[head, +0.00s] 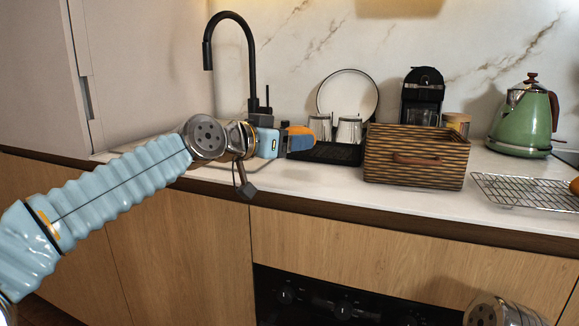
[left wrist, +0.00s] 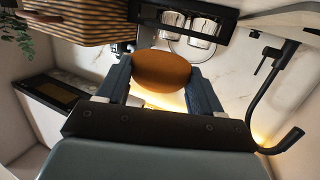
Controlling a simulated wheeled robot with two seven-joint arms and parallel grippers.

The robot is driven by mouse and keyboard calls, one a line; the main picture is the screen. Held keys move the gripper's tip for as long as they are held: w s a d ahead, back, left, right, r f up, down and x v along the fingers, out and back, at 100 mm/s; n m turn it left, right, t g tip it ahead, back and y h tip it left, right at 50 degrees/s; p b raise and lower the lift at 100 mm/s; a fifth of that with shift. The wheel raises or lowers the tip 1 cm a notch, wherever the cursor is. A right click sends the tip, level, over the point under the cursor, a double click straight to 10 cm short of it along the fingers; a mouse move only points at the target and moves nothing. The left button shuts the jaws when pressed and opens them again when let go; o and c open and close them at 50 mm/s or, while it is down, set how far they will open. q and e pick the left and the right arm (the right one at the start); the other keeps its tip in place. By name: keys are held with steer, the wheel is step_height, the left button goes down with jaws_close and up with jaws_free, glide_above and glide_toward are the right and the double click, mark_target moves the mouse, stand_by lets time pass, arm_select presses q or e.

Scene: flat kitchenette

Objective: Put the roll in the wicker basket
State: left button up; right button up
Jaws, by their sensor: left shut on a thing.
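The roll (left wrist: 162,72) is orange-brown and rounded. It sits between the two dark fingers of my left gripper (left wrist: 160,88) in the left wrist view. In the head view the roll (head: 300,137) shows at the tip of my left gripper (head: 287,140), held above the counter to the left of the basket. The wicker basket (head: 415,172) is striped brown with a handle on its front and stands on the counter. It also shows at the upper left of the left wrist view (left wrist: 75,22). The inside of the basket is hidden. My right gripper is not in view.
A dark drying rack (head: 330,154) with glasses and a plate stands behind the roll, left of the basket. A black tap (head: 250,70) rises behind my left arm. A wire cooling rack (head: 525,190) and a green kettle (head: 524,120) are right of the basket.

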mark_target(287, 176)
arm_select(q)
steer(key=w+f, duration=0.2)
steer(key=f, duration=0.1)
steer(key=shift+w+a+f, duration=0.2)
steer(key=shift+w+f, duration=0.05)
steer(key=shift+w, duration=0.1)
steer(key=f, duration=0.2)
steer(key=f+b, duration=0.1)
steer(key=shift+w+a, duration=0.1)
steer(key=shift+w, duration=0.15)
steer(key=shift+f, duration=0.25)
steer(key=shift+f, duration=0.15)
steer(key=o, duration=1)
steer(key=shift+o, duration=0.2)
